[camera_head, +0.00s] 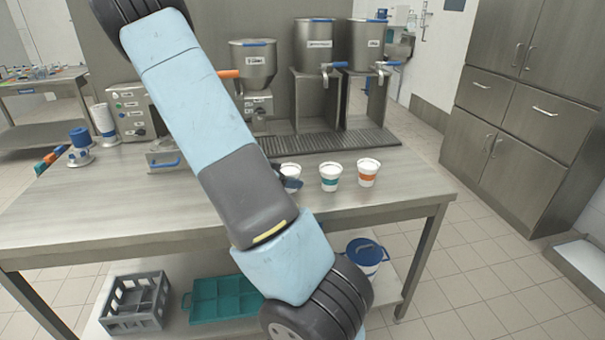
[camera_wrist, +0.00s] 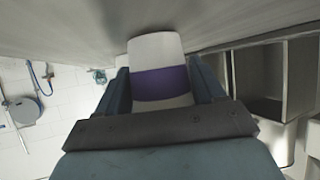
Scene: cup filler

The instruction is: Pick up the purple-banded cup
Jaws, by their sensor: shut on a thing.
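The purple-banded cup (camera_wrist: 160,85) is white with a purple band and sits between the fingers of my gripper (camera_wrist: 162,88) in the wrist view. The gripper is shut on it. In the head view the white cup (camera_head: 291,170) shows at the left end of a row of cups, with a dark fingertip of my gripper (camera_head: 290,183) across its side. Its band is hidden there. I cannot tell whether the cup touches the table or is lifted.
A teal-banded cup (camera_head: 330,177) and an orange-banded cup (camera_head: 367,172) stand just right on the steel table (camera_head: 400,205). Behind them are a drip grate (camera_head: 335,141) and steel dispensers (camera_head: 320,45). The table's right front is clear.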

